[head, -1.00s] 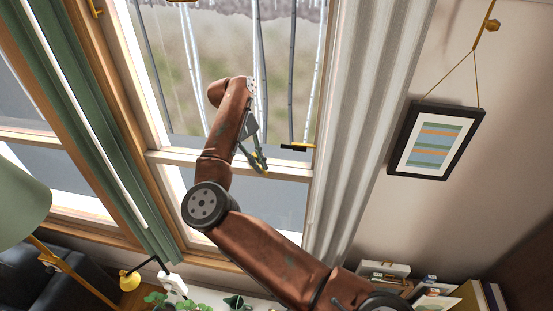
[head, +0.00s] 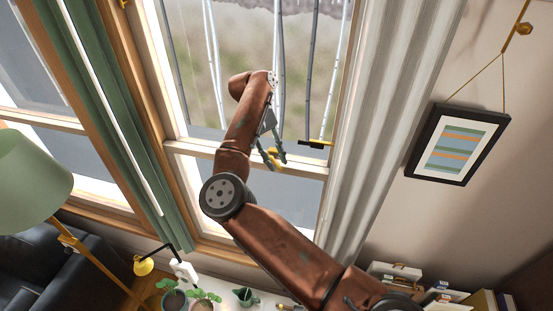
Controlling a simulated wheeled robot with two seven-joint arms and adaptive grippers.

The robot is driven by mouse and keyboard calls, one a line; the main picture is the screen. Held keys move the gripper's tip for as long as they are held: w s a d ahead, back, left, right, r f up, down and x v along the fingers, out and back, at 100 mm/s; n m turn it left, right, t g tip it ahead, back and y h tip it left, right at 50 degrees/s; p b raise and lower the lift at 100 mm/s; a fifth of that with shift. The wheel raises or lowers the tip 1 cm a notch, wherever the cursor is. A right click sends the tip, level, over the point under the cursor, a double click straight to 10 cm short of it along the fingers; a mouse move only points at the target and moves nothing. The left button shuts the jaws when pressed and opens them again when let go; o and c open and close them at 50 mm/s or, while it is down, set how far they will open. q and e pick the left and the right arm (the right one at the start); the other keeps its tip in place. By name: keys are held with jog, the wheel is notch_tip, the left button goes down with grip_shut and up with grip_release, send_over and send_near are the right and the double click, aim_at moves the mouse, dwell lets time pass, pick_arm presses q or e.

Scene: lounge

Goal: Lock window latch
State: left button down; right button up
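The window (head: 225,152) is at the top middle in the head view, with a pale rail across it. A small yellow latch-like piece (head: 274,152) shows at this rail, partly hidden by my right gripper (head: 276,160). The gripper's two fingers look spread apart, close to the yellow piece; I cannot tell whether they touch it. A black and yellow handle-like bar (head: 316,144) is on the rail to the right of the gripper. My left gripper is not in view.
A white curtain (head: 385,110) hangs right of the window and a green curtain (head: 120,125) left. A framed picture (head: 458,143) hangs on the right wall. A green lamp (head: 32,185), potted plants (head: 205,297) and a small green pitcher (head: 246,296) are below. Books (head: 485,300) stand lower right.

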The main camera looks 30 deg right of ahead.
aim_at(276, 163)
notch_tip(276, 163, up, 10)
dwell(0.5)
jog(key=shift+c, duration=0.4)
